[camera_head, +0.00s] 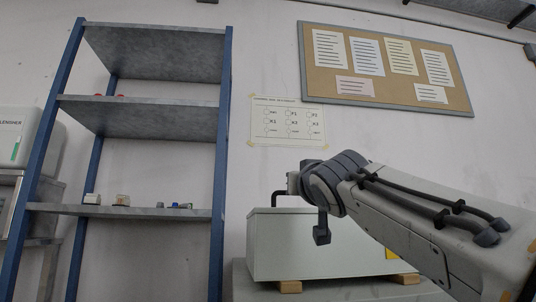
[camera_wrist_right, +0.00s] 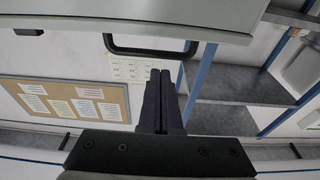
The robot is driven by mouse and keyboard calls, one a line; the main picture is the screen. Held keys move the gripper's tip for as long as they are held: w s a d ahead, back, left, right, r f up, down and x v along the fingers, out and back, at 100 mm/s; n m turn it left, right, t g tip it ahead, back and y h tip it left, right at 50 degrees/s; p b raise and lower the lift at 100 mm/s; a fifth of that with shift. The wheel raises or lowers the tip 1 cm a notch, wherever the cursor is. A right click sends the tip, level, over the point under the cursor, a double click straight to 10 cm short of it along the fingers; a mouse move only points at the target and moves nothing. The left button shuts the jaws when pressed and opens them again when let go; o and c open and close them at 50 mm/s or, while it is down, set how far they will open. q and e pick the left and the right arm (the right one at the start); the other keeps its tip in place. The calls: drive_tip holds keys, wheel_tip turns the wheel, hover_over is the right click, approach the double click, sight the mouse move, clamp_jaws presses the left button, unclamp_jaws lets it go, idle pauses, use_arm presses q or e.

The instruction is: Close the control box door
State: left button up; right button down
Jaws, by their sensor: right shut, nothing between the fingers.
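The control box (camera_head: 300,245) is a pale grey box on wooden blocks in the head view. A black bar handle (camera_head: 276,197) stands at its top left, partly beside my right wrist. In the right wrist view, which is upside down, a pale panel edge (camera_wrist_right: 225,36) crosses the top, with the black handle (camera_wrist_right: 150,51) beneath it. I cannot tell from these frames how far the door is open. My right gripper (camera_wrist_right: 160,74) is shut and empty, its fingertips close to the handle; contact cannot be told. My right wrist hides it in the head view. My left gripper is not in view.
A blue-post shelf unit (camera_head: 150,124) with small items stands left of the box. A cork board (camera_head: 385,98) and a paper sheet (camera_head: 290,122) hang on the wall behind. A white machine (camera_head: 12,140) is at far left.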

drive_tip(key=shift+s+f+b, duration=0.1)
drive_tip(key=shift+f+b, duration=0.4)
drive_tip(key=shift+f, duration=0.3)
wheel_tip(320, 180, up, 4)
drive_tip(key=p, duration=0.4)
drive_tip(key=s+d+f+b, duration=0.1)
drive_tip(key=s+f+b, duration=0.3)
drive_tip(key=s+f, duration=0.2)
drive_tip(key=shift+s+b, duration=0.4)
drive_tip(key=shift+s, duration=0.5)
drive_tip(key=shift+f, duration=0.1)
